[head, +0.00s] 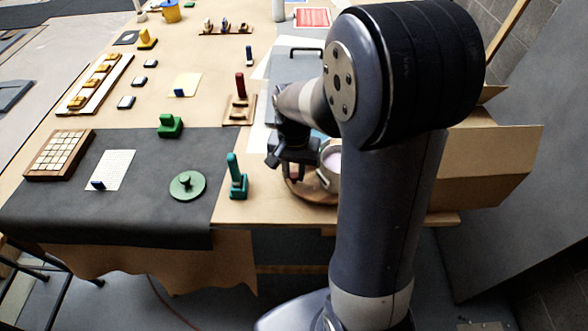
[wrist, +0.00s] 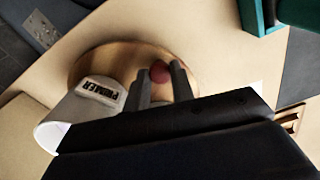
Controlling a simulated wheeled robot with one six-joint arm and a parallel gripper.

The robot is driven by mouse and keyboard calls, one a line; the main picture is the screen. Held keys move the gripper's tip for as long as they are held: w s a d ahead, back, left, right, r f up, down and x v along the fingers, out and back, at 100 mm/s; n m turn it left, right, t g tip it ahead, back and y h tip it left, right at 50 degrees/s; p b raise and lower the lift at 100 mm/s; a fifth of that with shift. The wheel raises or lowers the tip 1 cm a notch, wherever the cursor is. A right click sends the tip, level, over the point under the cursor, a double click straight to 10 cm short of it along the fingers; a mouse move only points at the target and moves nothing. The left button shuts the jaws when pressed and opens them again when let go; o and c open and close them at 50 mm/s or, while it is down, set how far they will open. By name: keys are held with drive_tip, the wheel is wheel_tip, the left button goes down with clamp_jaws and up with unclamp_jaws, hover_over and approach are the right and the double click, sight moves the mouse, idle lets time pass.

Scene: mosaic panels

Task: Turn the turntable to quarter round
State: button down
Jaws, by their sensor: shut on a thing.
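The turntable (head: 308,193) is a round wooden disc at the table's near right edge, partly hidden behind my arm. It also shows in the wrist view (wrist: 98,61). A red knob (wrist: 159,73) stands on it. My gripper (wrist: 160,70) is shut on the red knob, with one finger on each side of it. In the head view my gripper (head: 293,176) is low over the disc's left part. A pale can (head: 332,160) stands on the disc beside my gripper; its label reads PRIMER in the wrist view (wrist: 100,92).
A teal upright tool (head: 236,180) stands just left of the turntable. A green round piece with a knob (head: 187,186) lies on the dark mat (head: 140,220). An open cardboard box (head: 490,165) is to the right. A wooden stand with a red peg (head: 239,105) is farther back.

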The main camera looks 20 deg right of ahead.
sight(326, 196)
drive_tip(key=shift+s+d, duration=0.1)
drive_tip(key=shift+s, duration=0.05)
drive_tip(key=shift+s+d+n, duration=0.3)
drive_tip(key=shift+s+n, duration=0.5)
drive_tip(key=shift+n, duration=0.4)
drive_tip(key=shift+s+d+n, duration=0.4)
drive_tip(key=shift+s+n, duration=0.15)
drive_tip(key=shift+n, duration=0.3)
drive_tip(key=shift+s+d+n, duration=0.4)
drive_tip(key=shift+s+n, duration=0.1)
drive_tip(key=shift+n, duration=0.35)
drive_tip(key=shift+s+d+n, duration=0.7)
drive_tip(key=shift+d+n, duration=0.15)
drive_tip(key=shift+n, duration=0.55)
drive_tip(key=shift+s+d+n, duration=0.25)
drive_tip(key=shift+d+n, duration=0.2)
drive_tip(key=shift+n, duration=0.15)
drive_tip(key=shift+s+d+n, duration=0.2)
drive_tip(key=shift+d+n, duration=0.25)
drive_tip(key=shift+n, duration=0.15)
drive_tip(key=shift+d, duration=0.1)
drive_tip(key=c, duration=1.2)
unclamp_jaws()
